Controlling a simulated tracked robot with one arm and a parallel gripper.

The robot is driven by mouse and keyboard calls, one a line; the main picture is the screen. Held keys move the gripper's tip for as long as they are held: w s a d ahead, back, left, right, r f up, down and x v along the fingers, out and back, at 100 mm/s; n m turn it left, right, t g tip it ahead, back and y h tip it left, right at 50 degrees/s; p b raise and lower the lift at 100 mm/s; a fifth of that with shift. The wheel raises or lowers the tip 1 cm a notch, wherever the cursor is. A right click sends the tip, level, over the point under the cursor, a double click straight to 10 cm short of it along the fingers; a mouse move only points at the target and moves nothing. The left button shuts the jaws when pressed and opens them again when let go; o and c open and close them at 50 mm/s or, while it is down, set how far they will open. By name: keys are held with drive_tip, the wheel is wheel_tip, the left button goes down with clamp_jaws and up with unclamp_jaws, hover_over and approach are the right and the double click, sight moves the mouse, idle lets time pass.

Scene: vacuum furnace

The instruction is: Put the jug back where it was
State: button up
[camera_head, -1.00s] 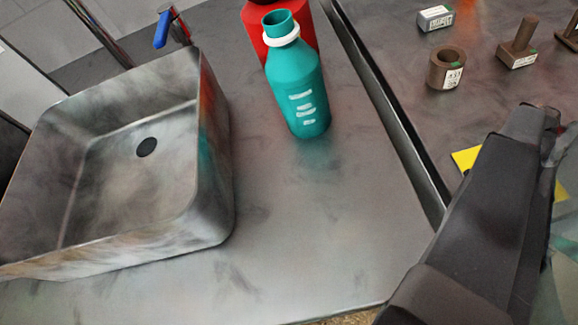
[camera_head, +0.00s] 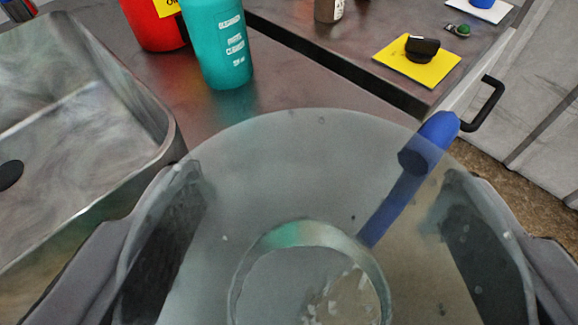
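A large clear jug (camera_head: 290,165) fills the lower middle of the view, its wide round outline close to the camera. My gripper (camera_head: 322,178) has one dark finger on each side of it and is shut on it. The finger pads show at the left and right sides of the jug, partly through its clear wall. A blue bar with a thick rounded end (camera_head: 432,140) overlaps the jug's upper right; I cannot tell whether it is the jug's handle. A round ring (camera_head: 310,235) shows in the lower part of the jug. What lies under the jug is mostly hidden.
A metal sink (camera_head: 75,130) is at the left. A teal bottle (camera_head: 222,45) and a red container (camera_head: 150,25) stand on the dark counter behind the jug. A yellow sheet with a black knob (camera_head: 418,60) lies on the adjoining bench, near a black handle (camera_head: 487,104). Bare counter shows around the bottle.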

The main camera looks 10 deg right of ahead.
sight(328, 154)
drive_tip(key=shift+w+r+b+x, duration=0.1)
drive_tip(key=shift+r+b+x, duration=0.15)
drive_tip(key=shift+x, duration=2.5)
drive_tip(key=shift+w+r+b+x, duration=0.1)
drive_tip(key=shift+r+b+x, duration=0.15)
drive_tip(key=shift+x, duration=2.55)
drive_tip(key=shift+w+r+b+x, duration=0.15)
drive_tip(key=shift+b+x, duration=0.1)
drive_tip(key=shift+x, duration=2.5)
drive_tip(key=shift+s+d+f, duration=0.1)
drive_tip(key=shift+d, duration=0.05)
drive_tip(key=o, duration=1.1)
drive_tip(key=shift+s+r, duration=0.15)
drive_tip(key=shift+r, duration=0.05)
drive_tip(key=p+v, duration=0.1)
drive_tip(key=v, duration=1)
drive_tip(key=shift+s+r, duration=0.1)
drive_tip(key=shift+s, duration=0.25)
